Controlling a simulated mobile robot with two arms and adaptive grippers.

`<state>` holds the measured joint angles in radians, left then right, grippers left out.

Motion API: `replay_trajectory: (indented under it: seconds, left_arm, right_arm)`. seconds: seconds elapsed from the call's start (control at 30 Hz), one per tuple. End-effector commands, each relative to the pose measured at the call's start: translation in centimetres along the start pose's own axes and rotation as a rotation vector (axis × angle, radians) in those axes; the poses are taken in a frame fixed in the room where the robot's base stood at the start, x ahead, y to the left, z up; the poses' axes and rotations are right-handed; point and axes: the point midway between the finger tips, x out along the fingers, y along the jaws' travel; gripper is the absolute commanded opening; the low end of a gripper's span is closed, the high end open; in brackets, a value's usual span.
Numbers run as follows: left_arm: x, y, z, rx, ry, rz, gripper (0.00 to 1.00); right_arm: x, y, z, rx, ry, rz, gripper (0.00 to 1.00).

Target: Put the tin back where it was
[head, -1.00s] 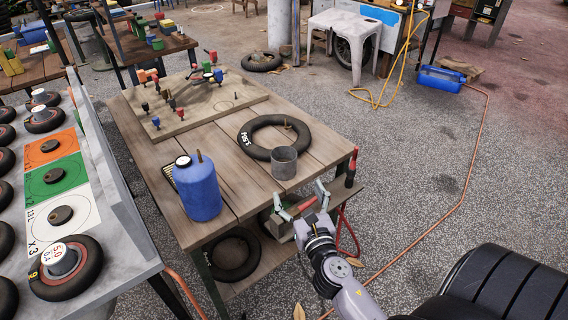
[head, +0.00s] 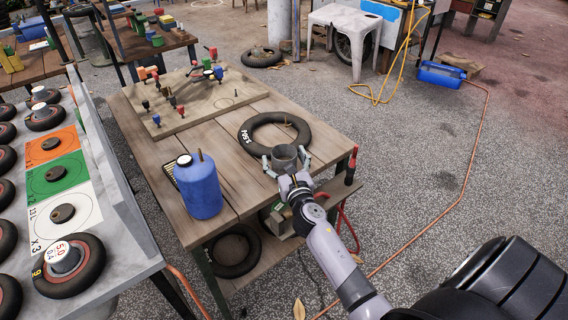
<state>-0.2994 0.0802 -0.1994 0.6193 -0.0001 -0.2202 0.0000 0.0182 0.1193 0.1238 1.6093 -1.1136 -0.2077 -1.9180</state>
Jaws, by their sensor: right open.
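The tin (head: 284,156), a small grey metal cylinder with an open top, stands upright on the wooden table (head: 228,143) at its right side. My right gripper (head: 286,163) is open, with one finger on each side of the tin. Whether the fingers touch it cannot be told. The gripper hides the tin's lower front. A thin drawn circle (head: 224,104) marks the wooden board at the back of the table. My left gripper is not in view.
A black inner tube (head: 247,144) lies just behind the tin. A blue bottle (head: 199,187) stands to its left. The board (head: 200,113) carries several coloured valve pieces. A red-handled tool (head: 351,163) hangs at the table's right edge. Bare planks lie between bottle and tube.

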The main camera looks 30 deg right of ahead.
Motion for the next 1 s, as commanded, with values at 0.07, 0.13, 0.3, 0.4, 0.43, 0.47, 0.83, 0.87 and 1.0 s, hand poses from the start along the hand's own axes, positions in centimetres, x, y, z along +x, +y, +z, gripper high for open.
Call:
replay_trajectory:
  seconds: [0.07,0.13,0.3,0.4,0.43,0.47,0.83,0.87,1.0]
  left_arm:
    - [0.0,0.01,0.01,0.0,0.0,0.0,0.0]
    - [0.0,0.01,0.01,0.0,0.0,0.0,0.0]
    - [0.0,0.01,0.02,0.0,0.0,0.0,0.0]
    - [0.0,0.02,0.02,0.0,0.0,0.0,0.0]
    - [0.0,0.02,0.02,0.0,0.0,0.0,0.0]
    - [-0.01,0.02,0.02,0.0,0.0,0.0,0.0]
    - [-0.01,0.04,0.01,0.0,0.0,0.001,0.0]
    - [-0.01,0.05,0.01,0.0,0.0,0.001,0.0]
    - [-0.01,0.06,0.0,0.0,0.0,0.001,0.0]
  right_arm:
    - [0.16,-0.02,-0.06,-0.001,0.001,0.0,0.8]
    - [0.14,-0.02,-0.05,-0.001,0.001,0.0,0.8]
    - [0.12,-0.02,-0.04,-0.001,0.001,0.0,0.75]
    - [0.11,-0.02,-0.04,-0.001,0.001,0.0,0.68]
    - [0.11,-0.02,-0.04,-0.001,0.001,0.0,0.66]
    - [0.11,-0.02,-0.04,-0.001,0.001,0.0,0.64]
    - [0.1,-0.02,-0.03,-0.001,0.001,0.0,0.4]
    - [0.1,-0.02,-0.03,-0.001,0.001,0.0,0.38]
    - [0.1,-0.02,-0.01,-0.001,0.0,0.0,0.28]
